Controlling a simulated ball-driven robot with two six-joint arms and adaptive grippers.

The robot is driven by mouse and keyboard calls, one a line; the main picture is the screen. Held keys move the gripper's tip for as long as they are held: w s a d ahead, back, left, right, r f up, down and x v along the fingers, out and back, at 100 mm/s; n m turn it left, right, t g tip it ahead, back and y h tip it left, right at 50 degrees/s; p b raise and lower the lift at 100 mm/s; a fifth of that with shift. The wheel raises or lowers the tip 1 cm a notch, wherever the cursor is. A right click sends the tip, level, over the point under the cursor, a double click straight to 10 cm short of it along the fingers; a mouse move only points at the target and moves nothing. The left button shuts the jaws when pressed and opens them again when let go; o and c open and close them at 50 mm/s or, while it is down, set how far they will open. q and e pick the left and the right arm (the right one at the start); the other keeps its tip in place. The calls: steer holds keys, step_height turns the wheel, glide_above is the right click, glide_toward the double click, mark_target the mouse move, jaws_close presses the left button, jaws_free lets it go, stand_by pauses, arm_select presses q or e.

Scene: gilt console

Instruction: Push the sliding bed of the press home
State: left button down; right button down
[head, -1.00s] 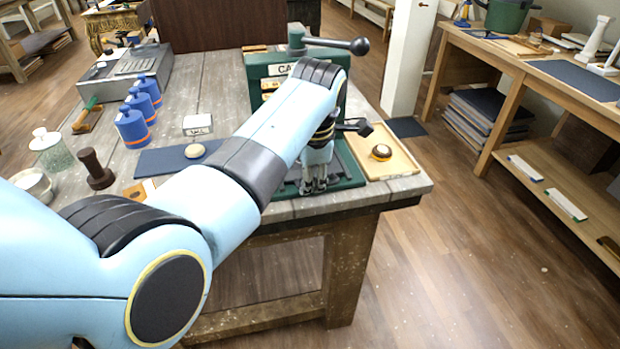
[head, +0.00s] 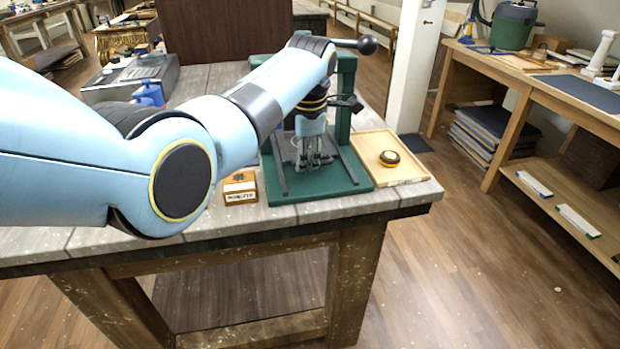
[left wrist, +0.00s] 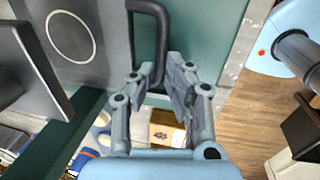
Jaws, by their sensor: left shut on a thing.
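The green press (head: 325,194) stands near the table's front edge, partly hidden behind my left arm. Its grey sliding bed (head: 283,146) lies between dark rails in the head view, mostly covered by my arm and gripper. In the left wrist view the bed (left wrist: 95,45) carries a pale circle, and a black loop handle (left wrist: 149,8) stands out from its edge. My left gripper (head: 314,165) points down over the bed area. In the left wrist view the gripper (left wrist: 160,88) has its fingers on either side of the handle's bar and is shut on it. My right gripper is not in view.
A wooden tray (head: 405,174) with a round dark-and-tan piece (head: 389,158) sits right of the press. A small labelled box (head: 240,189) stands left of it. The press's lever with a black knob (head: 367,45) sticks out above. Open floor lies in front.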

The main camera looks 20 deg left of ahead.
arm_select(q)
steer(key=shift+a, duration=0.1)
steer(key=c, duration=1.7)
jaws_free()
steer(key=shift+w, duration=0.1)
steer(key=o, duration=0.3)
steer(key=shift+w+f, duration=0.1)
steer(key=shift+w, duration=0.05)
steer(key=r, duration=0.4)
steer(key=s+r, duration=0.1)
steer(key=r, duration=0.3)
steer(key=s+d+r, duration=0.1)
steer(key=r, duration=0.3)
steer(key=shift+w, duration=0.1)
